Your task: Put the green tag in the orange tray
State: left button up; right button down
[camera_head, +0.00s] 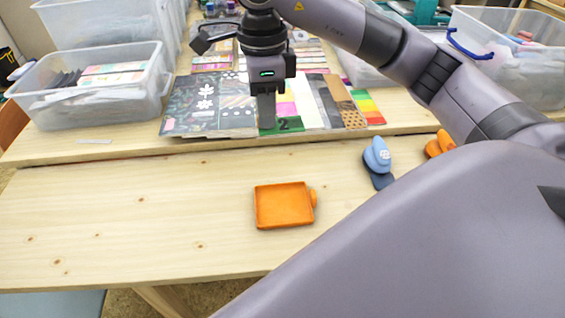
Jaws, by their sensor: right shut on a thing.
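The orange tray (284,205) lies flat and empty on the front wooden table, with a small orange tab on its right side. My right gripper (267,121) is above the raised back part of the table, shut on the green tag (287,126). The tag has a dark mark like a 2, and its left part is partly hidden by the fingers. The gripper is behind the tray and slightly left of it in the picture. My left gripper is not in view.
Patterned paper sheets (208,108) lie behind and beside the gripper. A clear bin (95,100) stands at left, another (510,60) at right. A blue punch (377,157) and an orange one (438,146) are right of the tray. The table left of the tray is clear.

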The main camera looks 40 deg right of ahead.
jog(key=b, duration=0.5)
send_over(271, 197)
jog(key=shift+m, duration=0.3)
notch_tip(271, 197, down, 15)
jog(key=shift+r, duration=0.2)
jog(key=shift+f, duration=2.55)
jog(key=shift+f, duration=0.15)
jog(key=c, duration=1.4)
grip_release()
jog(key=shift+c, duration=0.2)
